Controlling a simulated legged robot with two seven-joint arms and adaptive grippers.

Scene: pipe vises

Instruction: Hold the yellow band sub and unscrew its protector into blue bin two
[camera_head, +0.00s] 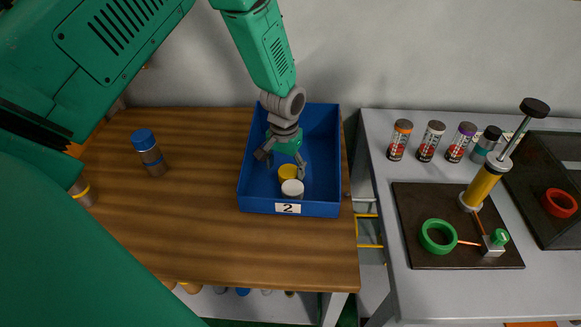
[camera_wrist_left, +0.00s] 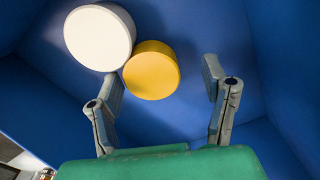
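My left gripper (camera_head: 281,168) reaches down into the blue bin (camera_head: 263,208) marked 2. Its fingers are apart and empty. A yellow cap (camera_head: 288,171) lies in the bin beside a white cap (camera_head: 292,189). In the left wrist view, the yellow cap (camera_wrist_left: 151,70) touches the white cap (camera_wrist_left: 99,37), beyond the fingertips of the open left gripper (camera_wrist_left: 162,82). A grey part with a yellow band (camera_head: 83,191) shows at the left of the table, largely hidden behind my green arm. Its top is not visible. My right gripper is not in view.
A grey sub with a blue cap (camera_head: 146,141) stands on the wooden table (camera_head: 200,235). A grey table (camera_head: 400,290) to the right holds several coloured cans, a pump with a yellow barrel (camera_head: 482,185) and a green ring (camera_head: 437,237). A gap separates the tables.

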